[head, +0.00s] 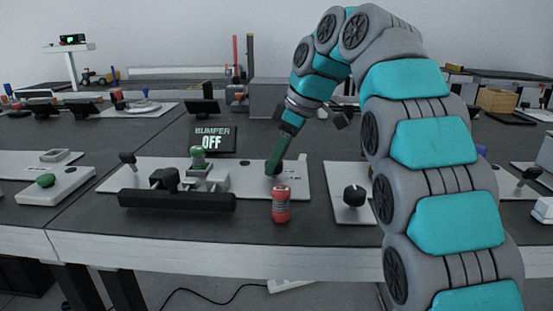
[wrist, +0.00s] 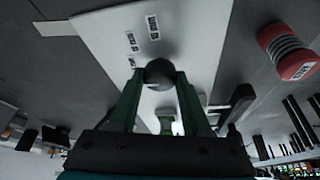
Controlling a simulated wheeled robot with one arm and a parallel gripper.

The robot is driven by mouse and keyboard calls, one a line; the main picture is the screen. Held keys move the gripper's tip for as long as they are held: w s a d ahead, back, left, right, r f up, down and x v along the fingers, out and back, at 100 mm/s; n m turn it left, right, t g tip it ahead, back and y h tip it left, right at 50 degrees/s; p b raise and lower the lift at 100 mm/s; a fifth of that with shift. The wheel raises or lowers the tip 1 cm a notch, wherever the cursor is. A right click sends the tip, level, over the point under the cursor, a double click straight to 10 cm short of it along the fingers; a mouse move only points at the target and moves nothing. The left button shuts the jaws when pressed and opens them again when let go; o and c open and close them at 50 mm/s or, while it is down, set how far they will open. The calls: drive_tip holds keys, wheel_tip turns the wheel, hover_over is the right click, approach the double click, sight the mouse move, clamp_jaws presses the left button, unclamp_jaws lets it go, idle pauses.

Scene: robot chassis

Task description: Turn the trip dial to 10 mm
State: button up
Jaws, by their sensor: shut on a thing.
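My gripper (head: 273,170) reaches down with green fingers onto a pale plate (head: 246,184). In the wrist view my gripper (wrist: 160,82) is shut on a dark round knob, which I take to be the trip dial (wrist: 160,71); one finger lies on each side of it. Small labels (wrist: 132,42) lie on the plate beside the dial, too small to read. The dial's pointer cannot be made out. A display (head: 212,138) behind the plate reads "BUMPER OFF". A black bumper bar (head: 177,200) lies along the plate's front left.
A red cylinder (head: 281,205) stands just in front of the plate; it also shows in the wrist view (wrist: 298,65). A green-topped part (head: 197,160) and a black lever (head: 128,160) stand left of my gripper. Another plate with a black knob (head: 354,196) is to the right.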

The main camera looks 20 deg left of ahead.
clamp_jaws()
drive_tip(key=m+t, duration=0.1)
drive_tip(key=m, duration=0.1)
drive_tip(key=shift+s+m, duration=0.15)
drive_tip(key=shift+m, duration=0.25)
drive_tip(key=m+t+p, duration=0.1)
drive_tip(key=m, duration=0.1)
drive_tip(key=shift+r+m+h, duration=0.1)
drive_tip(key=shift+m+h, duration=0.2)
drive_tip(key=shift+a+m+t+h+p, duration=0.15)
drive_tip(key=shift+m+t+p, duration=0.3)
drive_tip(key=shift+m, duration=0.4)
drive_tip(key=shift+d+m+t+h+p, duration=0.2)
drive_tip(key=shift+m+p, duration=0.3)
drive_tip(key=shift+m, duration=0.35)
drive_tip(key=o, duration=0.7)
unclamp_jaws()
drive_tip(key=shift+c, duration=0.2)
